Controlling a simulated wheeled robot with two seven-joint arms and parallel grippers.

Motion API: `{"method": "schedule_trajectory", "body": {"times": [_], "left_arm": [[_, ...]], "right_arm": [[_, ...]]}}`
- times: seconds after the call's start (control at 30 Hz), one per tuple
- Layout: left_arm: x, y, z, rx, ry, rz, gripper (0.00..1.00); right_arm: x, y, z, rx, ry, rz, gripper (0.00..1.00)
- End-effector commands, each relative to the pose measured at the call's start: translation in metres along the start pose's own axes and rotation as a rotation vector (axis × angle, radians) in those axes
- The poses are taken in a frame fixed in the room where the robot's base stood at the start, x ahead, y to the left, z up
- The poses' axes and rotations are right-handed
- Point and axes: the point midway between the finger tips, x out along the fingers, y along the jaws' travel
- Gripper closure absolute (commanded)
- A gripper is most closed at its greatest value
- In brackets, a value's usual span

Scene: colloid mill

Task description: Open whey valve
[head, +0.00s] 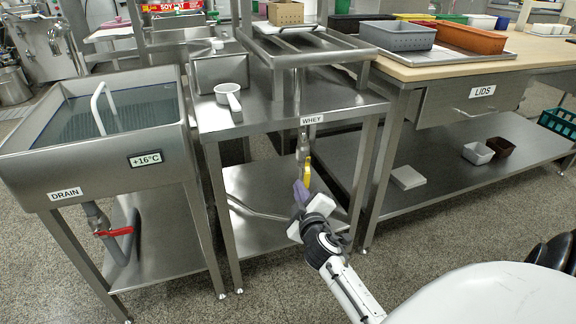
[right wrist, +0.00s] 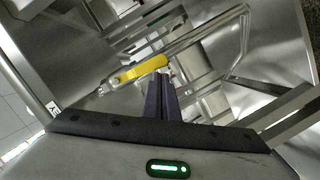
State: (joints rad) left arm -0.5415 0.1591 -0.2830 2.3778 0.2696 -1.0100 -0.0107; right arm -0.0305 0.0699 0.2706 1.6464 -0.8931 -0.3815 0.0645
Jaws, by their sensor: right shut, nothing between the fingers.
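The whey valve is a metal pipe fitting with a yellow lever handle (head: 307,174), below the WHEY label (head: 312,119) on the front of the steel table. The lever hangs down in the head view. It also shows in the right wrist view as a yellow handle (right wrist: 140,71). My right gripper (head: 301,192) has purple fingers, shut and empty. It is just below and beside the lever; I cannot tell whether it touches. In the right wrist view the fingertips (right wrist: 158,78) are close to the lever's end. My left gripper is not in view.
A steel sink (head: 95,130) labelled DRAIN, with a red-handled valve (head: 113,232), stands on the left. A white scoop (head: 229,97) lies on the whey table (head: 270,112). The LIDS table (head: 440,70) with bins stands on the right. A lower shelf (head: 250,190) lies behind my gripper.

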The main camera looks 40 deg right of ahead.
Motion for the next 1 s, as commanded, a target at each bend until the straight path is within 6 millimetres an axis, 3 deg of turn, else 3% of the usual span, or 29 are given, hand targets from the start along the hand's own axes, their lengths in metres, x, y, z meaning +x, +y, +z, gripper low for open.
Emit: {"method": "schedule_trajectory", "body": {"times": [0.4,1.0], "left_arm": [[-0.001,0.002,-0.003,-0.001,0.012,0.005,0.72],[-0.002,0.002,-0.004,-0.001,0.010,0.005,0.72]], "right_arm": [[0.003,0.002,0.013,0.000,-0.004,0.000,1.00],[0.003,0.005,0.015,-0.002,-0.011,0.001,1.00]]}}
